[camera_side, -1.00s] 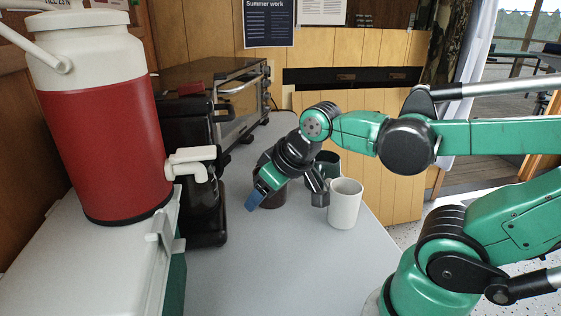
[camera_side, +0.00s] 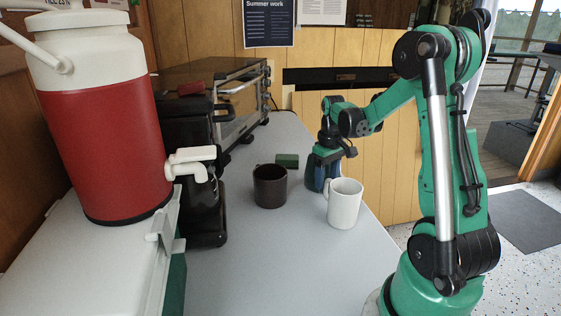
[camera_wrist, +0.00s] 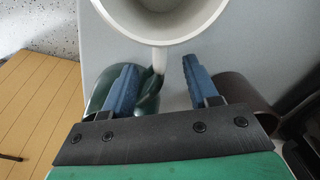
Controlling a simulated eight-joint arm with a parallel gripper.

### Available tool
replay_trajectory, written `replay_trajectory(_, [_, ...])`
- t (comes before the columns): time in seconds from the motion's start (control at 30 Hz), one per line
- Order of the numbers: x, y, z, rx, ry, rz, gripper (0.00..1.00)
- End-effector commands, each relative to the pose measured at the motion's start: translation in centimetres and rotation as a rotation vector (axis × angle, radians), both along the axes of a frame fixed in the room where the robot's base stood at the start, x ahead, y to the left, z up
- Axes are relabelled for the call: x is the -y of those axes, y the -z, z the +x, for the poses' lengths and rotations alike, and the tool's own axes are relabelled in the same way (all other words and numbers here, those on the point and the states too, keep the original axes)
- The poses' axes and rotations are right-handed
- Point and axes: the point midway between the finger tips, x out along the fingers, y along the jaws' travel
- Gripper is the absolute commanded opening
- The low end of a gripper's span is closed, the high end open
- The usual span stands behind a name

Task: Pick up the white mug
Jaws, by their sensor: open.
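The white mug (camera_side: 344,205) stands upright near the right edge of the grey table in the side view. In the wrist view its rim and inside (camera_wrist: 165,22) fill the top middle, with its handle (camera_wrist: 160,60) toward my gripper. My gripper (camera_side: 319,180) points down just behind and left of the mug in the side view. In the wrist view its two blue fingers (camera_wrist: 157,70) are apart, with the handle end between their tips; I cannot tell whether they touch it. No object is gripped.
A dark brown mug (camera_side: 270,187) stands to the left, partly under the right finger in the wrist view. A green mug (camera_wrist: 103,88) lies close under the left finger. A red-white cooler (camera_side: 105,150) stands left; the front table is clear.

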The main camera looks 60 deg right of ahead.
Motion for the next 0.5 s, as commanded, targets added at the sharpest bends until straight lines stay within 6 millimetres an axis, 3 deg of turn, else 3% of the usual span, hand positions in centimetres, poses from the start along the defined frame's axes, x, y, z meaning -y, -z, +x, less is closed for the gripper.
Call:
replay_trajectory(0.2, [0.0,2.5,0.1,0.001,0.0,-0.001,0.54])
replay_trajectory(0.5, [0.0,3.0,0.0,0.002,0.0,-0.002,0.54])
